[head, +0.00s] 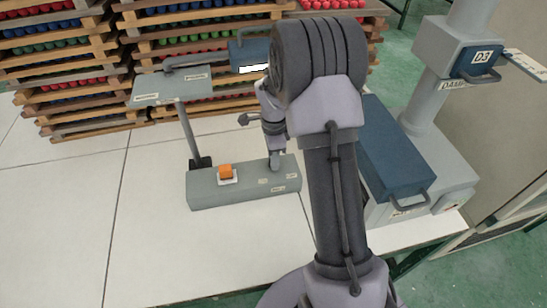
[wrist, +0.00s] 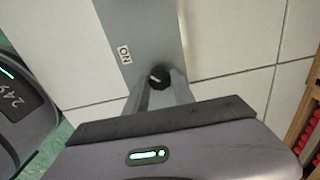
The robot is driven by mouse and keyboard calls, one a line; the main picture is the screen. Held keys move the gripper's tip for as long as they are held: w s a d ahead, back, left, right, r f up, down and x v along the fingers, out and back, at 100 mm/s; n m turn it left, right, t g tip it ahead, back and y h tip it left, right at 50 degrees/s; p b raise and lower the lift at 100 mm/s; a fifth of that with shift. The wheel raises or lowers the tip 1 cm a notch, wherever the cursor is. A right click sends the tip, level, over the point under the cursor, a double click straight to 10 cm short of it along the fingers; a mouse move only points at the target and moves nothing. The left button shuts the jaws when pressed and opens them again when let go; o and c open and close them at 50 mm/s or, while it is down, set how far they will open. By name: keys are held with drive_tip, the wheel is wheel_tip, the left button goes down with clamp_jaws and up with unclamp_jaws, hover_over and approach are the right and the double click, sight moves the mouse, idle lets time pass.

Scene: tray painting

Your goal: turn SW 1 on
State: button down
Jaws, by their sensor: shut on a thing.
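A long grey switch box (head: 215,192) lies on the white table in the head view. An orange rocker switch (head: 227,172) in a white frame is on its left part. My gripper (head: 275,162) points down onto the right part of the box. In the wrist view the box top (wrist: 138,22) shows with a round black knob (wrist: 159,77) between my fingertips, and the gripper is shut on it. A small white label (wrist: 124,54) lies beside the knob on the box. In the head view my gripper hides the knob.
A grey post with a raised panel (head: 172,88) stands behind the box. A blue drawer-like block (head: 395,150) and a grey column unit (head: 425,110) stand at right. Stacked wooden trays (head: 80,80) fill the back. The table's left is clear.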

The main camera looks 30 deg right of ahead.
drive_tip(key=c, duration=1.1)
unclamp_jaws()
drive_tip(key=shift+o, duration=0.2)
wheel_tip(320, 180, up, 12)
drive_tip(key=p, duration=0.4)
drive_tip(key=shift+p, duration=0.35)
